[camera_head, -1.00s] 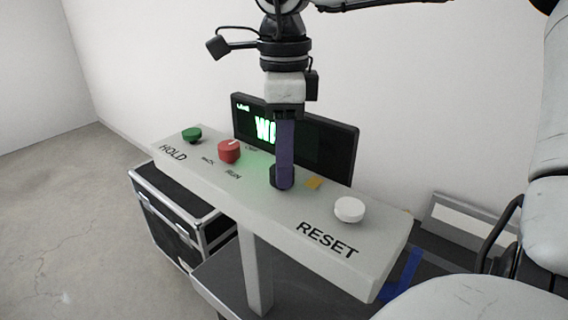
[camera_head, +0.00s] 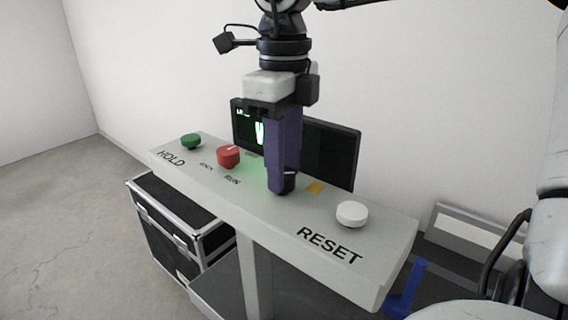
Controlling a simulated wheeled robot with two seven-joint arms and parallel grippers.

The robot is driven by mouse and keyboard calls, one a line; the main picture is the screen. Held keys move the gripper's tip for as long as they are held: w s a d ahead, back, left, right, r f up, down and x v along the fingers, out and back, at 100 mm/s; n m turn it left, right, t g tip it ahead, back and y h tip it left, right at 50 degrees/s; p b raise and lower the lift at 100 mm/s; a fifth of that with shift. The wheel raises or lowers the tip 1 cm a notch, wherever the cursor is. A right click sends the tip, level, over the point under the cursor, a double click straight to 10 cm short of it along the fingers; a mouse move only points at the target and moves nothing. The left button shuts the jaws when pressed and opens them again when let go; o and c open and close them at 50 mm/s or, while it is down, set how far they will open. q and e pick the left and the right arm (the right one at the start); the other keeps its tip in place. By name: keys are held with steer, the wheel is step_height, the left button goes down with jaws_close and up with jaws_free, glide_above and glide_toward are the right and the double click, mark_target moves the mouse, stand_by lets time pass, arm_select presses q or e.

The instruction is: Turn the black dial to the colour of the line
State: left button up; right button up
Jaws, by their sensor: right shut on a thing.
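The black dial (camera_head: 289,183) sits on the light grey panel (camera_head: 240,197), right of the red knob. My right gripper (camera_head: 281,188) comes down from above with its purple fingers shut on the dial and covers most of it. A yellow-orange patch (camera_head: 315,187) lies on the panel just right of the dial; other colour patches around it are hidden, if there are any. The display (camera_head: 333,152) behind the panel shows green text (camera_head: 260,133), partly hidden by my gripper. No coloured line can be made out. My left gripper is not in view.
The panel also bears a green button (camera_head: 191,141) by HOLD, a red knob (camera_head: 229,156) by RUN and a white button (camera_head: 352,213) by RESET. A black case (camera_head: 170,225) stands on the floor at left. A white wall is behind.

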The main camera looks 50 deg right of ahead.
steer(key=o, duration=1)
steer(key=shift+o, duration=0.2)
step_height(320, 180, up, 10)
steer(key=p, duration=0.1)
steer(key=shift+r, duration=0.2)
